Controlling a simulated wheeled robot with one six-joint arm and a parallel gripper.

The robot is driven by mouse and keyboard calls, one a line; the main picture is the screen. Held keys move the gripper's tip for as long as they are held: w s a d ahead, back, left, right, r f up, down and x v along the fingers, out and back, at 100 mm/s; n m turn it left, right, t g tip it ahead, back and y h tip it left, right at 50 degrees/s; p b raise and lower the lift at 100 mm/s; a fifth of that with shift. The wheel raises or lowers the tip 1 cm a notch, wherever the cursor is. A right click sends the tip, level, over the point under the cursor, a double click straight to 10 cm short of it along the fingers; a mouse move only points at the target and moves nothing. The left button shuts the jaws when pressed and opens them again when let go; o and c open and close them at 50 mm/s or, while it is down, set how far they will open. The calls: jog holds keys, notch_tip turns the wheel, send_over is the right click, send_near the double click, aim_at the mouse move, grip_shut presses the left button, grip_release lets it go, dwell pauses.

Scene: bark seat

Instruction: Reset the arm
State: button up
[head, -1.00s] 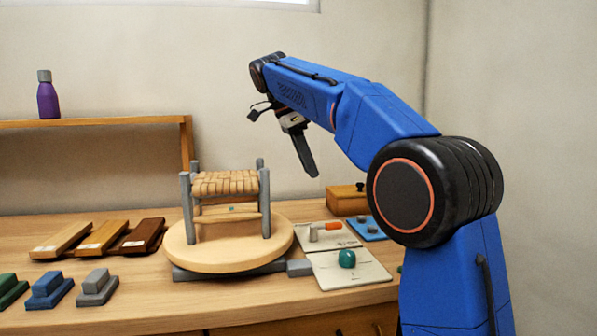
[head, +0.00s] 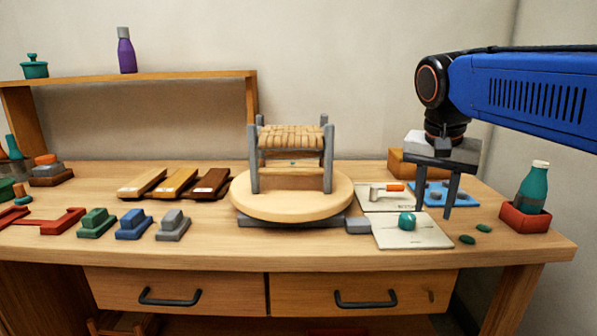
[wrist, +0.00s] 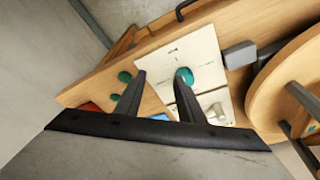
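My gripper (head: 434,190) hangs from my blue arm at the right of the head view, fingers pointing down. Its two dark fingers are spread apart with nothing between them. It is over the right part of the bench, in front of the blue tray and to the right of the white cards. In the wrist view the fingers (wrist: 160,95) are also apart, with the bench below. The stool with a woven bark seat (head: 291,137) stands upright on the round wooden turntable (head: 250,205), left of my gripper and apart from it.
A teal ball (head: 407,221) rests on the front white card (head: 430,238). An orange-handled tool (head: 388,189) lies on the card behind. A teal bottle (head: 532,185) stands in a red holder (head: 525,218) at right. Sample boards and coloured blocks fill the left. The front bench edge is clear.

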jog(key=s+d+f+n+t+y, duration=0.1)
jog(key=s+f+n, duration=0.6)
jog(key=s+f, duration=1)
notch_tip(320, 180, down, 4)
jog(key=shift+s+r+t+y, duration=0.1)
jog(key=shift+s+t+y, duration=0.1)
jog(key=shift+t+y, duration=0.35)
